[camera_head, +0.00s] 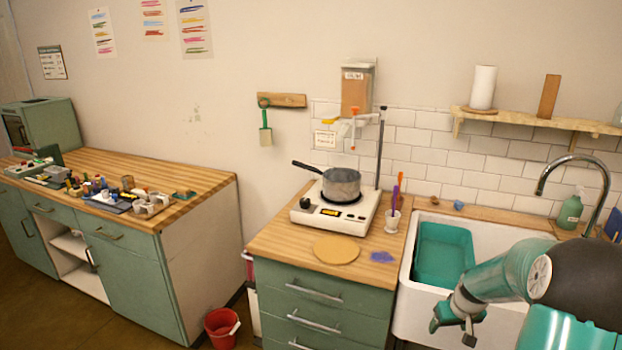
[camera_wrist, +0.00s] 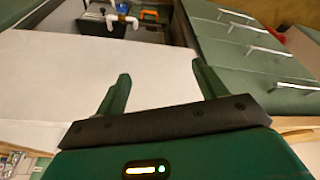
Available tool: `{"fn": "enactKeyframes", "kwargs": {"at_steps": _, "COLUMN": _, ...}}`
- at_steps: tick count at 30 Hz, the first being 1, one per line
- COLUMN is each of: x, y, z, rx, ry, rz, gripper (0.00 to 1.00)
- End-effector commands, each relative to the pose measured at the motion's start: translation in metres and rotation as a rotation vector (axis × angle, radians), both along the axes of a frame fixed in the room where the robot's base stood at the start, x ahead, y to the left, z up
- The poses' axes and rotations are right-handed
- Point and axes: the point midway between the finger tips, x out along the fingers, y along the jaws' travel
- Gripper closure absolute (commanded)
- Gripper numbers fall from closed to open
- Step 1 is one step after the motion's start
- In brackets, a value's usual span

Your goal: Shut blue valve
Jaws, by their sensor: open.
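In the wrist view, a small blue part (camera_wrist: 122,8) sits on a white pipe fitting (camera_wrist: 122,20) at the top, in a dark recess beyond a broad white panel. It looks like the blue valve, but it is too small to tell its handle position. The head view does not show it. My gripper (camera_wrist: 161,75) is open and empty, its two green fingers pointing toward the white panel, apart from the valve. In the head view my gripper (camera_head: 458,322) hangs in front of the white sink (camera_head: 410,300).
An orange item (camera_wrist: 149,15) lies beside the pipe fitting. Green drawers (camera_wrist: 255,60) with metal handles stand right of the recess. In the head view, a hot plate (camera_head: 325,216) with a pot (camera_head: 341,184) stands left of the sink. A red bucket (camera_head: 221,326) stands on the floor.

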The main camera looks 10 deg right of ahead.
Motion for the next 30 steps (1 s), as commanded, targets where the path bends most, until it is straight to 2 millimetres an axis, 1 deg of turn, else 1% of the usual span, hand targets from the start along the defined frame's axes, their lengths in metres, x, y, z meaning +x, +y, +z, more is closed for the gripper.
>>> {"fn": "enactKeyframes", "kwargs": {"at_steps": 1, "x": 0.001, "y": 0.019, "z": 0.023, "rx": -0.018, "ry": -0.003, "rz": 0.018, "gripper": 0.29}}
{"fn": "enactKeyframes", "kwargs": {"at_steps": 3, "x": -0.002, "y": 0.041, "z": 0.049, "rx": -0.034, "ry": -0.006, "rz": 0.031, "gripper": 0.29}}
{"fn": "enactKeyframes", "kwargs": {"at_steps": 6, "x": -0.010, "y": 0.075, "z": 0.083, "rx": -0.052, "ry": -0.010, "rz": 0.046, "gripper": 0.29}}
{"fn": "enactKeyframes", "kwargs": {"at_steps": 8, "x": -0.016, "y": 0.094, "z": 0.103, "rx": -0.063, "ry": -0.016, "rz": 0.055, "gripper": 0.29}}
{"fn": "enactKeyframes", "kwargs": {"at_steps": 9, "x": -0.021, "y": 0.108, "z": 0.115, "rx": -0.069, "ry": -0.021, "rz": 0.060, "gripper": 0.29}}
{"fn": "enactKeyframes", "kwargs": {"at_steps": 11, "x": -0.031, "y": 0.126, "z": 0.133, "rx": -0.076, "ry": -0.029, "rz": 0.065, "gripper": 0.29}}
{"fn": "enactKeyframes", "kwargs": {"at_steps": 15, "x": -0.056, "y": 0.169, "z": 0.169, "rx": -0.086, "ry": -0.055, "rz": 0.079, "gripper": 0.29}}
{"fn": "enactKeyframes", "kwargs": {"at_steps": 17, "x": -0.069, "y": 0.186, "z": 0.182, "rx": -0.088, "ry": -0.067, "rz": 0.085, "gripper": 0.29}}
{"fn": "enactKeyframes", "kwargs": {"at_steps": 21, "x": -0.103, "y": 0.223, "z": 0.207, "rx": -0.080, "ry": -0.098, "rz": 0.097, "gripper": 0.29}}
{"fn": "enactKeyframes", "kwargs": {"at_steps": 25, "x": -0.139, "y": 0.253, "z": 0.224, "rx": -0.064, "ry": -0.131, "rz": 0.107, "gripper": 0.29}}
{"fn": "enactKeyframes", "kwargs": {"at_steps": 30, "x": -0.185, "y": 0.283, "z": 0.235, "rx": -0.026, "ry": -0.171, "rz": 0.124, "gripper": 0.29}}
